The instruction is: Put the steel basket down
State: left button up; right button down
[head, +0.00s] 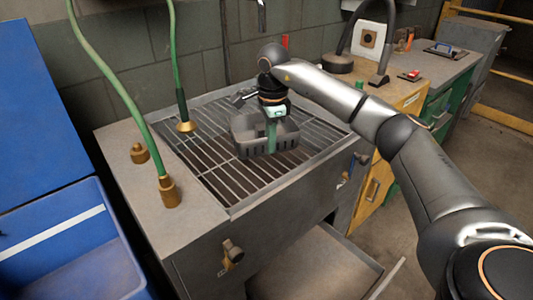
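The steel basket (286,137) is a grey open-topped tray with a divided inside. It is over the slatted metal grate (215,185) of the steel bench, near its middle. It looks level; I cannot tell if its bottom touches the slats. My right gripper (271,132) comes down over the basket from the right, with a green finger against its near side. It appears shut on the basket; the other finger is hidden. My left gripper is not in view.
Two green hoses with brass ends (168,188) rise at the bench's left, beside a brass knob (139,153). Blue bins (60,245) stand left. An open drawer (320,270) juts out in front. A cluttered workbench is at back right. Much of the grate is bare.

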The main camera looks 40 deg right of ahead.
aim_at(267, 154)
jog(key=shift+w+d+f, duration=0.1)
jog(key=shift+w+f, duration=0.8)
jog(key=shift+f, duration=1.55)
jog(key=shift+f, duration=0.2)
jog(key=c, duration=1)
grip_release()
jog(key=shift+c, duration=0.2)
notch_tip(267, 154, up, 12)
jog(key=shift+s+r+p, duration=0.15)
jog(key=shift+s+p, duration=0.25)
jog(key=shift+p, duration=0.05)
